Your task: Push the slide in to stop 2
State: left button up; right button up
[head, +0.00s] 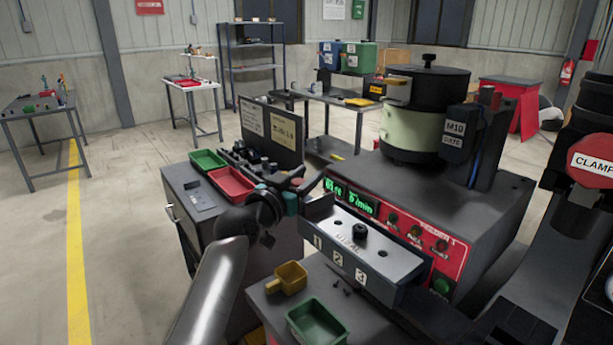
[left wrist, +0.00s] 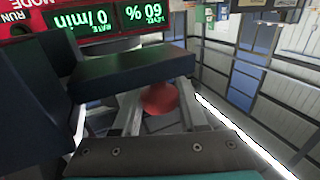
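The slide unit (head: 322,230) is a grey-topped block at the feeder's front, with labels 1, 2 and 3 along its near face. A black knob (head: 359,232) stands in the middle of its top, with a dark hole on either side. My left gripper (head: 311,184) is beside the unit's left end. In the left wrist view its two grey fingers (left wrist: 160,110) are spread with a gap between them. A dark block (left wrist: 130,72) lies just past the fingertips; contact cannot be told. A red round thing (left wrist: 159,98) shows through the gap. My right gripper is not in view.
The feeder's red panel (head: 400,232) with green displays rises behind the slide. Red (head: 232,182) and green (head: 208,160) trays lie to the left. A yellow scoop (head: 287,278) and a green bin (head: 317,322) stand in front. A red CLAMP disc (head: 592,165) is at right.

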pick_arm(q)
grip_shut()
dwell(0.9)
